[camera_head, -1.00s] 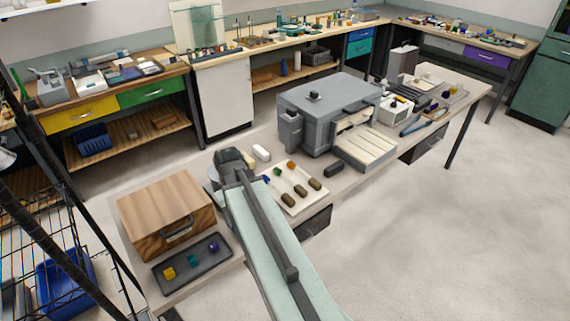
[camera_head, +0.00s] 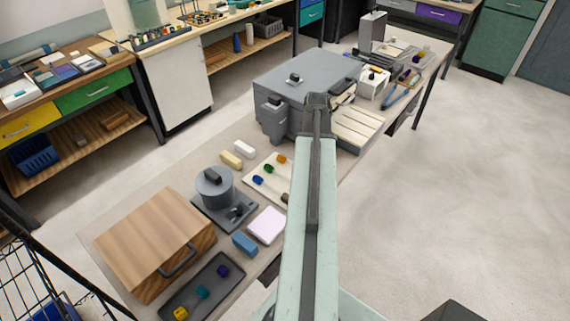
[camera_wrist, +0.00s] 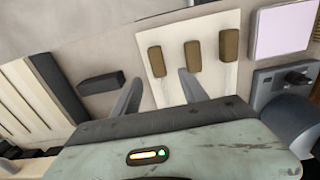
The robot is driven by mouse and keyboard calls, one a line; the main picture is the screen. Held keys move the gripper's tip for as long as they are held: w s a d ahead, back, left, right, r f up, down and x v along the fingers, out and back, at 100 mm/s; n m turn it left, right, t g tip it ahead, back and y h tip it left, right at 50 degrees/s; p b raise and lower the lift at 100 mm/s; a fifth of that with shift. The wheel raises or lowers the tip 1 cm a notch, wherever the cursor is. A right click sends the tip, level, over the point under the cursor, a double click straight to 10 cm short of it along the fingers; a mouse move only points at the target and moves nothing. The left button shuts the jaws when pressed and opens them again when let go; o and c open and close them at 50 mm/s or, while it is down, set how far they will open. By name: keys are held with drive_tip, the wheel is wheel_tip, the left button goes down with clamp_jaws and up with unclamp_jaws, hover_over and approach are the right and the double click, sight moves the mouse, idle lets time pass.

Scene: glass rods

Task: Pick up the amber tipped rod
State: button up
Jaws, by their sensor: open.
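In the head view an amber tip (camera_head: 281,159) shows at the far end of a cream tray (camera_head: 251,164), beside a green tip (camera_head: 268,168) and a blue tip (camera_head: 257,180). In the wrist view the tray (camera_wrist: 174,91) carries three brown rod ends, left (camera_wrist: 155,61), middle (camera_wrist: 192,57) and right (camera_wrist: 229,43). The left one, nearest the drawer machine, seems to belong to the amber tip. My gripper (camera_wrist: 158,82) is open and empty, its fingers appearing either side of the tray's left part. The coloured tips do not show in the wrist view; height above the tray is unclear.
A grey machine (camera_head: 300,80) with an open slatted drawer (camera_head: 358,130) stands beside the tray. A dark block (camera_wrist: 100,86) lies between drawer and tray. A pink pad (camera_head: 267,225), grey pot (camera_head: 214,190), wooden box (camera_head: 150,245) and dark tray (camera_head: 190,300) stand at left.

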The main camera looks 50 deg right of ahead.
drive_tip(key=shift+w+f+b, duration=0.2)
drive_tip(key=shift+f+b, duration=0.4)
drive_tip(key=shift+f, duration=0.5)
wheel_tip(320, 180, down, 5)
drive_tip(key=b, duration=0.5)
drive_tip(key=shift+s+d+f, duration=0.1)
drive_tip(key=shift+d, duration=0.05)
drive_tip(key=shift+r, duration=0.2)
clamp_jaws()
